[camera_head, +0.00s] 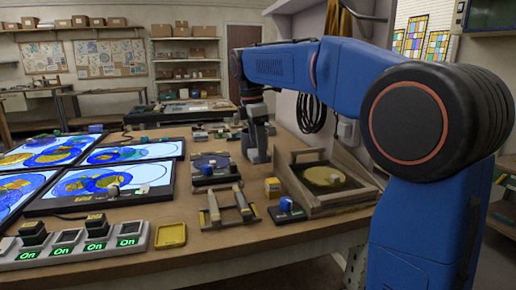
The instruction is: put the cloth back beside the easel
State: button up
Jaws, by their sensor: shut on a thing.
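My gripper (257,155) points down above the middle of the table, just left of the wooden easel. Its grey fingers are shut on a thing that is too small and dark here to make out. The easel (311,154) is a tilted wooden frame that holds a round yellowish pane. I cannot pick out the cloth for certain. A small block with an orange-yellow front (273,188) and a blue block on a black base (288,207) stand at the easel's left front.
Lit panels with blue and yellow glass patterns (128,150) cover the table's left. A switch strip with green "On" labels (80,247) and a yellow tray (171,235) lie at the front. A wooden rack (228,213) stands beside the easel. Bare tabletop (197,260) shows at the front.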

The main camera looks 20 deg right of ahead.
jog(key=shift+s+d+f, duration=0.15)
jog(key=shift+s, duration=0.05)
jog(key=shift+f, duration=2.25)
jog(key=shift+f, duration=0.6)
jog(key=o, duration=1)
jog(key=shift+r, duration=0.1)
